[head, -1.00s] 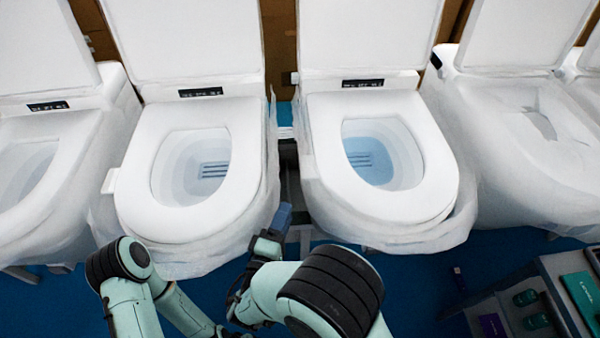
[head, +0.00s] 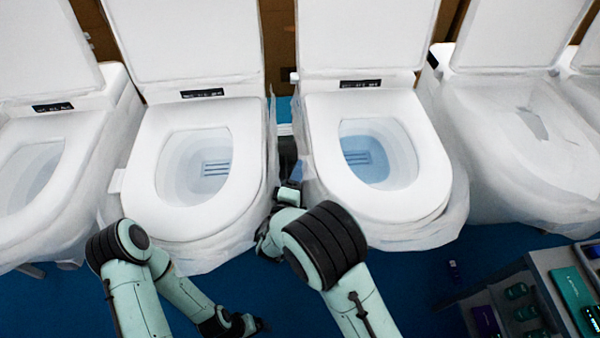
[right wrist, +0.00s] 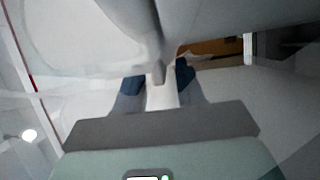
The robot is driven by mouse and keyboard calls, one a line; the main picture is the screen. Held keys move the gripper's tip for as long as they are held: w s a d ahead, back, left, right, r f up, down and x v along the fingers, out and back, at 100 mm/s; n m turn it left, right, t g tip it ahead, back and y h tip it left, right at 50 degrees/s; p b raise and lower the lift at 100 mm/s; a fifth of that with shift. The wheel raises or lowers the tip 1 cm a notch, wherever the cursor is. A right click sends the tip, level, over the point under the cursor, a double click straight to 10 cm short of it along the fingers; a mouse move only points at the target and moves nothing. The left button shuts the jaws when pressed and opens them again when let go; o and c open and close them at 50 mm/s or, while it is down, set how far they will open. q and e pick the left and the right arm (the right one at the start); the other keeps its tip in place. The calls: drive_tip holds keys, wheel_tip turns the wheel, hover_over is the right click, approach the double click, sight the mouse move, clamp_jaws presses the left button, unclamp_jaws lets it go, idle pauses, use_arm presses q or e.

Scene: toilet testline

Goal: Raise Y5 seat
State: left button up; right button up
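Two white toilets stand in the middle of the head view, lids up and seats down. The left one has its seat ring (head: 247,180) flat on the bowl, and so does the right one (head: 325,160). I cannot read which is Y5. My right gripper (head: 287,195) is at the gap between them, beside the front right side of the left toilet; its fingertips are small there. In the right wrist view its two blue fingers (right wrist: 158,86) are apart below a pale rim; I cannot tell whether they touch it. My left gripper (head: 245,325) is low, over the floor; its fingers are unclear.
More white toilets stand at the far left (head: 35,140) and right (head: 510,130), the right one wrapped in film. A grey shelf cart (head: 545,270) with green and purple items stands at the lower right.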

clamp_jaws()
